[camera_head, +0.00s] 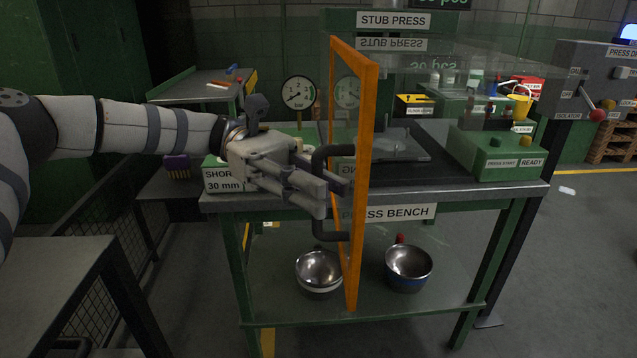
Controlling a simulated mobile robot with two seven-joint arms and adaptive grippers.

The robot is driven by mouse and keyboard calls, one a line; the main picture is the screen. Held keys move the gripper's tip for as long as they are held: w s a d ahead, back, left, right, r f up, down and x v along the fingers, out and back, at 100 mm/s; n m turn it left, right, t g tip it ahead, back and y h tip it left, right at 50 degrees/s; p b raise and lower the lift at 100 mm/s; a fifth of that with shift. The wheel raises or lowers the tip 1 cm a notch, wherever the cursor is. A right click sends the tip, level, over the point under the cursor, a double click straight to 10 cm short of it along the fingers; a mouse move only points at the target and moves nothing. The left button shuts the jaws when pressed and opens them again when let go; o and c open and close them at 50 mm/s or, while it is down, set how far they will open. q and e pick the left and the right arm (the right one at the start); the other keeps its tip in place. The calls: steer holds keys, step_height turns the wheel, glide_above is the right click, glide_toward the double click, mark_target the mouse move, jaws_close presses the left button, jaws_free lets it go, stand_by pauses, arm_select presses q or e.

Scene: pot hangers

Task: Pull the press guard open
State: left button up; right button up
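The press guard is a clear panel in an orange frame (368,130), standing upright and seen nearly edge-on at the front of the press bench (450,198). A black handle (332,237) is fixed to its left face. My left gripper (328,193) reaches in from the left, with its fingers at the middle of the handle and closed around its upright bar. The fingers hide that part of the bar. The stub press sign (394,21) is above, and the dark press bed (400,147) lies behind the guard. My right gripper is out of view.
Two metal bowls (319,272) (409,268) sit on the lower shelf. A green press start box (497,152) stands on the bench's right side. A box marked 30 mm (224,185) is at the left end. A grey table (55,262) is at front left.

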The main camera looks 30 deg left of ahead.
arm_select(q)
steer(key=v, duration=0.7)
steer(key=shift+a, duration=0.25)
